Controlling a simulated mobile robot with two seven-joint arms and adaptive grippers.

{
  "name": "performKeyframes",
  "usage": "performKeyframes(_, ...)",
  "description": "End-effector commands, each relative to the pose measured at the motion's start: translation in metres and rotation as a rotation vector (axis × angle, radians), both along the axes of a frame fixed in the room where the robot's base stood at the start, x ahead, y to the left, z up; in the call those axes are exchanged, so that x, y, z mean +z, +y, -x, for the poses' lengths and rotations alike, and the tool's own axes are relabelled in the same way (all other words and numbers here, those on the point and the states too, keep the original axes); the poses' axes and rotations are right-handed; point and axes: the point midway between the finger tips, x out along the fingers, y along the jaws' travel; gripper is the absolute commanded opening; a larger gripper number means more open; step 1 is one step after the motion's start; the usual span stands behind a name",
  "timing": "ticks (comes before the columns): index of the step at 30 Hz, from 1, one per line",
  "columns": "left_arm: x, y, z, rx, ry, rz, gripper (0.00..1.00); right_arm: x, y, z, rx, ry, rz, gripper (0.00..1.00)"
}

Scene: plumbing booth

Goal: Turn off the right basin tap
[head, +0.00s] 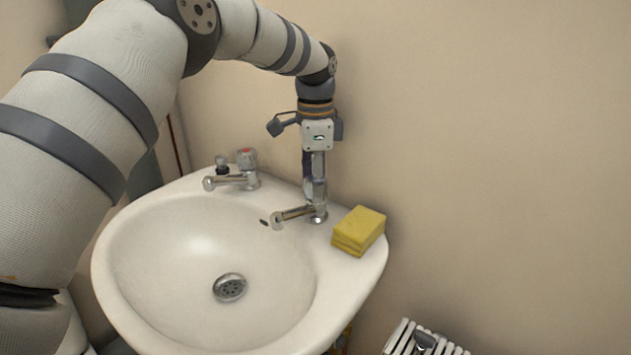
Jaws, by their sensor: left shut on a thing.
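The right basin tap (296,215) stands on the back right rim of the white basin (334,292). It is chrome, with its spout pointing left over the bowl. My left gripper (316,184) comes down from above, upright, and is shut on the top of this tap. The fingers hide the tap's handle, so its turn cannot be seen. I see no water stream from the spout. The left basin tap (240,172), chrome with a red mark on top, stands on the back left rim. My right gripper is not in view.
A yellow sponge (359,230) lies on the rim just right of the right tap. The drain (230,287) is in the bowl. A white slatted object (399,337) is at the lower right. A bare wall (490,130) stands close behind the basin.

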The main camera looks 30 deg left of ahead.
Motion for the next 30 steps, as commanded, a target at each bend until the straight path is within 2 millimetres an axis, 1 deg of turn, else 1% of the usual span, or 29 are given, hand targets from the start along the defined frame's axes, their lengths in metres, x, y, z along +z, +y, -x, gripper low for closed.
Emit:
performKeyframes(6,-0.0009,-0.0003,0.0003,-0.116,0.002,0.000,0.12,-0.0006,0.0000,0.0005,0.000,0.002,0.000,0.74)
performKeyframes(12,-0.0010,0.0001,0.0003,-0.178,0.002,0.000,0.12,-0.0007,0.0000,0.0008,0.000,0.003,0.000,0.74)
performKeyframes(29,-0.0010,-0.0002,0.0004,-0.207,0.002,0.000,0.12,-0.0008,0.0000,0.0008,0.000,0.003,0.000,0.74)
performKeyframes(30,-0.0010,-0.0002,0.0004,-0.207,0.002,0.000,0.44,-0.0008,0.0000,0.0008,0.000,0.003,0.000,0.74)
